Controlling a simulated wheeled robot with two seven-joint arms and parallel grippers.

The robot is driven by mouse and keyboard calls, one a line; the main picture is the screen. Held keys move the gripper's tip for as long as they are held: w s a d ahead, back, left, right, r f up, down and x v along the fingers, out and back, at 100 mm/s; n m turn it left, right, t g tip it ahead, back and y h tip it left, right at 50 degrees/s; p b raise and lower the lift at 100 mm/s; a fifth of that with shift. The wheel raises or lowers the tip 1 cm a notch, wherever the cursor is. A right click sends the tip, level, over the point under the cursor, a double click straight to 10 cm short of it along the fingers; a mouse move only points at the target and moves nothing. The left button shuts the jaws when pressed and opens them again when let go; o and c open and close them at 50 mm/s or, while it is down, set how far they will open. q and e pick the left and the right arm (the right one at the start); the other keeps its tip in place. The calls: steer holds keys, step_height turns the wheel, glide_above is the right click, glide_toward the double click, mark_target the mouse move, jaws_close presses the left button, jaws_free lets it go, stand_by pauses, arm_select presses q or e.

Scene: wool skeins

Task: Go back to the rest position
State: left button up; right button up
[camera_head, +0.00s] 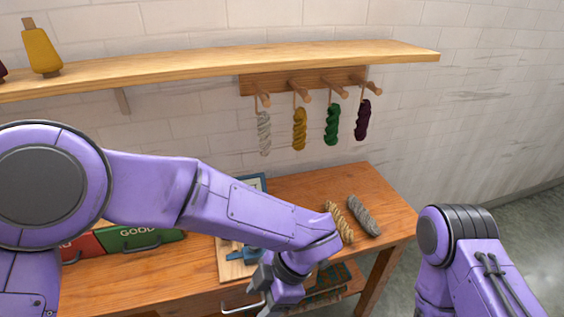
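My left arm reaches in from the left across the table, and its gripper (265,284) is low in the middle, over the table's front part. Its fingers are small and partly hidden, so I cannot tell if they are open or shut. My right arm shows at the lower right, and its gripper is out of view. A pale grey skein (264,133), a yellow skein (299,129), a green skein (332,125) and a dark purple skein (363,120) hang from the pegs. A tan skein (344,224) and a grey skein (364,215) lie on the table (300,187).
A wooden shelf (180,69) with a yellow cone (41,51) runs above the peg rail (279,82). A green bin (140,239) marked GOOD and a red bin (83,247) stand at left. A blue device (242,254) on a board is partly behind my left arm.

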arm_select(q)
steer(key=w+a+f+m+t+y, duration=0.3)
steer(key=a+f+m+t, duration=0.3)
steer(key=a+f, duration=1.1)
steer(key=s+a+f+m+h+b, duration=0.1)
steer(key=s+a+f+m, duration=0.1)
steer(key=s, duration=0.4)
steer(key=s+a+f+m+h, duration=0.2)
steer(key=s+a+f+m, duration=0.1)
steer(key=s+a+f, duration=0.1)
steer(key=s+a+f+m+g+h+b, duration=0.1)
steer(key=s+a+f+m+h, duration=0.1)
steer(key=s+f, duration=0.3)
steer(key=s+a+m, duration=0.1)
steer(key=s, duration=0.1)
steer(key=shift+s+b, duration=0.3)
steer(key=shift+s, duration=0.1)
arm_select(e)
steer(key=shift+s+f, duration=0.25)
steer(key=shift+f, duration=1)
